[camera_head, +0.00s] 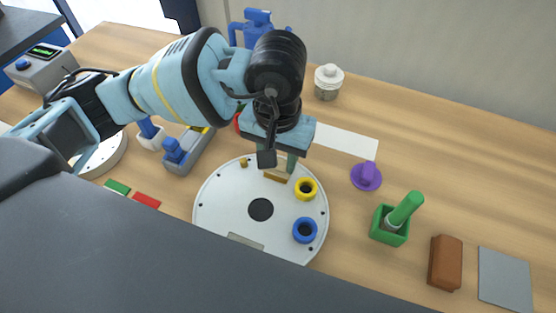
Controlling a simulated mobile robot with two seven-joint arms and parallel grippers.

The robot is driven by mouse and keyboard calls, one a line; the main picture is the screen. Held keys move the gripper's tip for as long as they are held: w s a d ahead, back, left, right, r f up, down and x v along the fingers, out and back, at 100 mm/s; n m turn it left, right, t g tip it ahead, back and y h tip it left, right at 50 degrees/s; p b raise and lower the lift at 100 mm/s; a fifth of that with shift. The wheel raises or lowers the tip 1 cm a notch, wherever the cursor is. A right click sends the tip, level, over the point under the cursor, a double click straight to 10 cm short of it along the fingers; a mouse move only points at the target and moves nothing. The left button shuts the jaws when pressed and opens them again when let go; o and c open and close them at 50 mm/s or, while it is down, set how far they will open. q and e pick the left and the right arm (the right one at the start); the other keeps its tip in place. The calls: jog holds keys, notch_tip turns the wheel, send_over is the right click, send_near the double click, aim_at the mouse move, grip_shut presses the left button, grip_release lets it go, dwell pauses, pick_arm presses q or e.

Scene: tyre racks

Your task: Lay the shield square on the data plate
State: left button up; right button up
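A flat grey square (505,278), which may be the shield square, lies at the far right of the table. A round white disc (222,196) has a dark centre hole. A grey rectangle (246,241) at its front edge may be the data plate; my dark body cuts close below it. My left gripper (281,166) points down over the back of the disc. A small brass-coloured block (277,175) shows at its fingertips; I cannot tell whether it is gripped. The wrist and a dark part hide some of the fingers. My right gripper is not in view.
On the disc are a yellow ring (306,189) and a blue ring (304,230). To its right are a purple knob (367,176), a green holder (389,226) and a brown block (445,263). Blue-handled tools stand left. The table's back right is clear.

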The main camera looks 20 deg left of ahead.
pick_arm(q)
jog(key=shift+f, duration=1.05)
jog(key=shift+f+b, duration=0.2)
jog(key=shift+b, duration=0.1)
jog(key=o, duration=1)
jog(key=shift+c, duration=0.2)
notch_tip(320, 180, up, 12)
jog(key=shift+r, duration=0.25)
